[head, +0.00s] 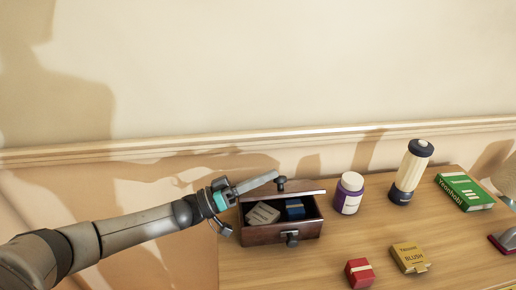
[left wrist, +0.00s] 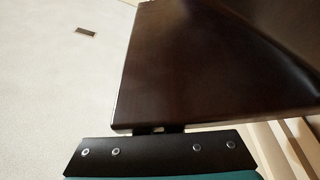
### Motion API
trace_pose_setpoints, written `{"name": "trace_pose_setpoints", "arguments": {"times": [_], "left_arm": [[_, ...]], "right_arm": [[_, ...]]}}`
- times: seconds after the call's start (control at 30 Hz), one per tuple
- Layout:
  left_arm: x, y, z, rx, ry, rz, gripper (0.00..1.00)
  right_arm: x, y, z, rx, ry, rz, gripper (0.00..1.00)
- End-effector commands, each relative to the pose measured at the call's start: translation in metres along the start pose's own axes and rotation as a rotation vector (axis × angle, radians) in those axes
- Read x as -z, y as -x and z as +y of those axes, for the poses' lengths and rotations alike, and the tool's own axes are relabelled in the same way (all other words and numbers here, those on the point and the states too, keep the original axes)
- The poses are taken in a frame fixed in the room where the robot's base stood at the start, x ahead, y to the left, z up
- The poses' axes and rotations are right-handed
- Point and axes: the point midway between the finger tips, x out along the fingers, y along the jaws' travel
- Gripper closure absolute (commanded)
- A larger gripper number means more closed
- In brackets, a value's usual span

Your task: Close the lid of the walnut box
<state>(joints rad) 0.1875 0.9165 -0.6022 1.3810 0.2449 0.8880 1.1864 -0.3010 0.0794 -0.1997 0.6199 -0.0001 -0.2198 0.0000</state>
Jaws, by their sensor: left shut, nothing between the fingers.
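The walnut box (head: 262,235) stands on the table in the head view, a dark wooden box with a latch on its front. It is open, and a pale block (head: 262,214) and a dark blue item (head: 294,208) show inside. Its lid (head: 308,190) is raised at the back and seen nearly edge-on, with a dark knob. My left gripper (head: 270,177) is shut and empty, its fingertips close to the lid's upper left part; contact cannot be told. In the left wrist view a dark wood panel (left wrist: 210,65), apparently the lid, fills much of the picture. My right gripper is not in view.
Right of the box stand a purple-and-white jar (head: 349,194) and a cream bottle with dark caps (head: 411,172). A green box (head: 465,191) lies farther right. A red box (head: 359,272) and a yellow box (head: 409,257) lie in front. The wall is close behind.

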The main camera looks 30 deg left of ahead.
Motion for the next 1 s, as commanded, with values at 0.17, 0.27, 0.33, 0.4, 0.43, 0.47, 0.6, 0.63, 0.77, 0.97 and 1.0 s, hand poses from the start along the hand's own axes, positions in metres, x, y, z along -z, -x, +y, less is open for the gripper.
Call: {"name": "trace_pose_setpoints", "arguments": {"times": [0.17, 0.27, 0.33, 0.4, 0.43, 0.47, 0.6, 0.63, 0.77, 0.97, 1.0], "left_arm": [[-0.017, 0.006, 0.005, -0.047, -0.134, 0.000, 1.00], [-0.023, 0.008, 0.007, -0.069, -0.200, 0.001, 1.00], [-0.027, 0.010, 0.008, -0.081, -0.236, 0.000, 1.00], [-0.031, 0.011, 0.009, -0.079, -0.229, -0.001, 1.00], [-0.032, 0.011, 0.009, -0.079, -0.228, -0.001, 1.00], [-0.033, 0.012, 0.010, -0.079, -0.228, -0.001, 1.00], [-0.037, 0.013, 0.011, -0.079, -0.228, 0.000, 1.00], [-0.037, 0.013, 0.011, -0.079, -0.228, 0.000, 1.00], [-0.039, 0.014, 0.011, -0.079, -0.228, 0.000, 1.00], [-0.039, 0.014, 0.011, -0.079, -0.227, 0.000, 1.00], [-0.039, 0.014, 0.011, -0.079, -0.227, 0.000, 1.00]], "right_arm": [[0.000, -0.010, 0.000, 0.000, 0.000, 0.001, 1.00], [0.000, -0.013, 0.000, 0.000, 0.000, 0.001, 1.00], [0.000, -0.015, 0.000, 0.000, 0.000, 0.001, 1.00], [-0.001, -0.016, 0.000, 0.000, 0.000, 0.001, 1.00], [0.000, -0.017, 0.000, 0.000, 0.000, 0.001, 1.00], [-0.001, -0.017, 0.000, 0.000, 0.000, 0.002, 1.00], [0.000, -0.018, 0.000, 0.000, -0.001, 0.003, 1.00], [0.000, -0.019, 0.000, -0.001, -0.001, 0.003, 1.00], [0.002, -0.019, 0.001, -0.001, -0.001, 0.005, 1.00], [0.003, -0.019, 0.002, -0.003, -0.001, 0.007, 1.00], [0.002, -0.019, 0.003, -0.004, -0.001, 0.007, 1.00]]}}
